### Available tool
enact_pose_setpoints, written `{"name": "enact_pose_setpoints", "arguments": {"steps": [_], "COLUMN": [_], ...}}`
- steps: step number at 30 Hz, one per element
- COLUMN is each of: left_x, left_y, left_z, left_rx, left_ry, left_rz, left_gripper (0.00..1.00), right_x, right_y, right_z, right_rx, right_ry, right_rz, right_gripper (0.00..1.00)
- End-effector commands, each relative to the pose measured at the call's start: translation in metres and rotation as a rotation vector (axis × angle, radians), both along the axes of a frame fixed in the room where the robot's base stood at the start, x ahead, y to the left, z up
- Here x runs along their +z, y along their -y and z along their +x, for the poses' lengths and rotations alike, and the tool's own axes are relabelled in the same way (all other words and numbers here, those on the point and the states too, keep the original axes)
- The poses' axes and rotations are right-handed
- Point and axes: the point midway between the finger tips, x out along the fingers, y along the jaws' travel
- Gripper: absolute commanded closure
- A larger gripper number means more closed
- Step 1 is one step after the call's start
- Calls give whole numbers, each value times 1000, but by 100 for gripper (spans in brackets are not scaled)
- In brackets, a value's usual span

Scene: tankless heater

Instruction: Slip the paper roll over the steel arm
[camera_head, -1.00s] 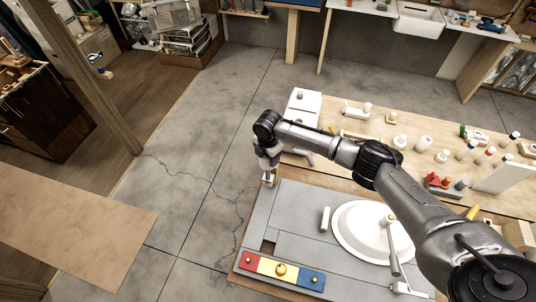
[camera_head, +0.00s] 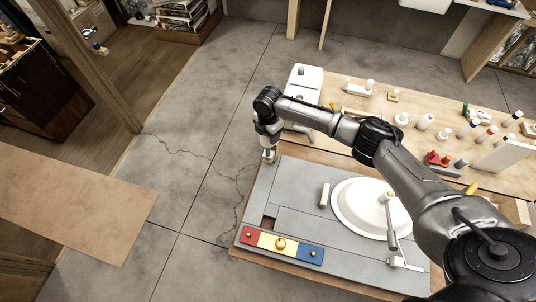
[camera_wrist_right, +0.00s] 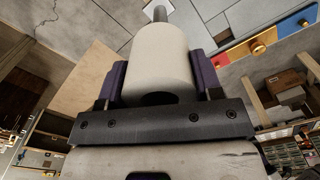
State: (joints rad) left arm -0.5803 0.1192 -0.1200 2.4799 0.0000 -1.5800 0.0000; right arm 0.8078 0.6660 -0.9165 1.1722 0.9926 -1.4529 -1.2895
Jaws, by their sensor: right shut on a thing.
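My right gripper (camera_head: 267,143) points down at the far left corner of the grey panel (camera_head: 300,195) in the head view. In the right wrist view its dark fingers (camera_wrist_right: 158,80) are shut on the white paper roll (camera_wrist_right: 160,58), one on each side. The roll's near end shows a dark hole. The grey steel arm (camera_wrist_right: 160,12) shows beyond the roll's far end, in line with it, above a pale base. I cannot tell how far it is inside the roll. In the head view the gripper mostly hides the roll and arm. My left gripper is out of view.
A wooden bench (camera_head: 430,110) with many small items stands behind. Open concrete floor lies to the left.

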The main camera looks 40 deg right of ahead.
Motion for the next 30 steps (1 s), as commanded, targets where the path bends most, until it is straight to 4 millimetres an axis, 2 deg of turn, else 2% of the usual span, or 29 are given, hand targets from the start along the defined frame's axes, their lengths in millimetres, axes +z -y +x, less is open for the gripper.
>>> {"name": "enact_pose_setpoints", "arguments": {"steps": [18,30], "left_x": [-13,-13], "left_y": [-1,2], "left_z": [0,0], "left_rx": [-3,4], "left_ry": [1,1], "left_rz": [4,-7], "left_gripper": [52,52], "right_x": [-24,-26], "right_y": [0,0], "right_z": [0,0], "right_rx": [0,0], "right_ry": [1,1], "right_rz": [0,0], "right_gripper": [74,74]}}
